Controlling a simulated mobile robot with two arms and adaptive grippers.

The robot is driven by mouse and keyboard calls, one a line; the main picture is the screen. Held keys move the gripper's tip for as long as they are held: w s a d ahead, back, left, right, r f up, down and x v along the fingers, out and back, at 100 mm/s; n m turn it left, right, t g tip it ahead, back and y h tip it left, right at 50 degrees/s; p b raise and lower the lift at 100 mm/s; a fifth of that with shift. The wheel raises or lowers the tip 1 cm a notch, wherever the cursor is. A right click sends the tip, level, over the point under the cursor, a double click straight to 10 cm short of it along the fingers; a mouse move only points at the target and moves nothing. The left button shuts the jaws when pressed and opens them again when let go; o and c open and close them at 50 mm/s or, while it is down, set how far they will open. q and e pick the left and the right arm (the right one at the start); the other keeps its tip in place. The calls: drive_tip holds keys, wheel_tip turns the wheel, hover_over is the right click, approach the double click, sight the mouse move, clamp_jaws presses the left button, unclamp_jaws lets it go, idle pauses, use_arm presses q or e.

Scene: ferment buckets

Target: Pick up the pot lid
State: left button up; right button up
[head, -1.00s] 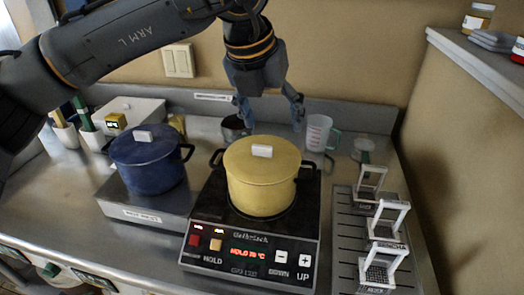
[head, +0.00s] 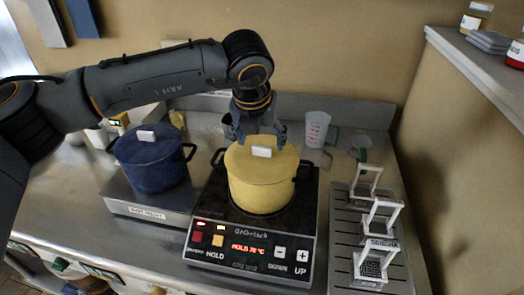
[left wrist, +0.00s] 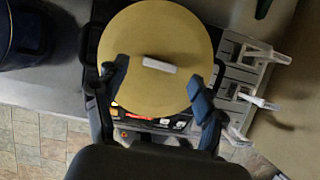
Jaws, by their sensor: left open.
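The yellow pot lid (head: 248,165) sits on the yellow pot (head: 262,193) on the black hot plate. Its white block handle (head: 262,152) is on top. My left gripper (head: 258,140) is over the back part of this lid, pointing down. In the left wrist view, my left gripper (left wrist: 159,88) is open and empty, with its fingers apart over the yellow lid (left wrist: 150,35). The white handle (left wrist: 159,64) lies between and slightly beyond the fingertips. A blue pot (head: 155,170) with its own lid and white handle stands to the left. My right gripper is not in view.
The hot plate's front panel (head: 248,250) has lit red digits. A grey rack with white frames (head: 383,215) stands to the right. A measuring cup (head: 317,128) stands behind. A wall shelf (head: 480,70) juts out at upper right.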

sight(262, 153)
use_arm(q)
drive_tip(key=shift+x, duration=1.35)
drive_tip(key=shift+r, duration=0.1)
drive_tip(key=c, duration=1.3)
drive_tip(key=shift+r, duration=0.15)
